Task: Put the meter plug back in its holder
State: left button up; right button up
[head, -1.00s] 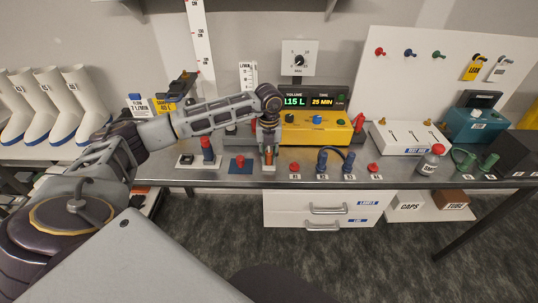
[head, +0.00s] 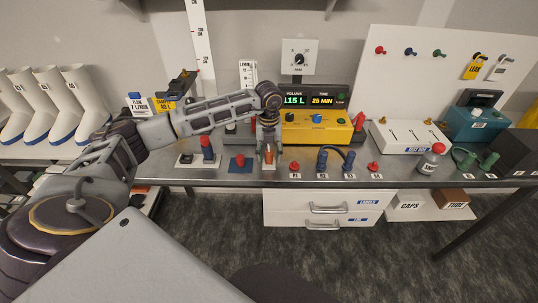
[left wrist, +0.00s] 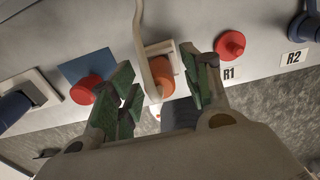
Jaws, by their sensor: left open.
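The orange meter plug (head: 268,156) stands at the front of the bench in a small pale holder (left wrist: 158,49). In the left wrist view the plug (left wrist: 164,76) shows between my fingers, with a pale cable running up from it. It looks seated in the holder, but I cannot tell how deep. My left gripper (head: 268,143) is open above and around the plug. In the left wrist view its green-padded fingers (left wrist: 163,94) stand apart on either side, with gaps to the plug. My right gripper is not in view.
A red knob on a blue plate (head: 240,163) is close on the left, and a red plug at R1 (head: 294,167) on the right. A blue looped lead (head: 336,158) stands further right. The yellow meter box (head: 318,133) is behind.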

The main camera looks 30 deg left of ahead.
pick_arm(q)
notch_tip(320, 180, up, 11)
jog(key=shift+r, duration=0.2)
dwell(0.4)
jog(key=shift+d, duration=0.1)
dwell(0.7)
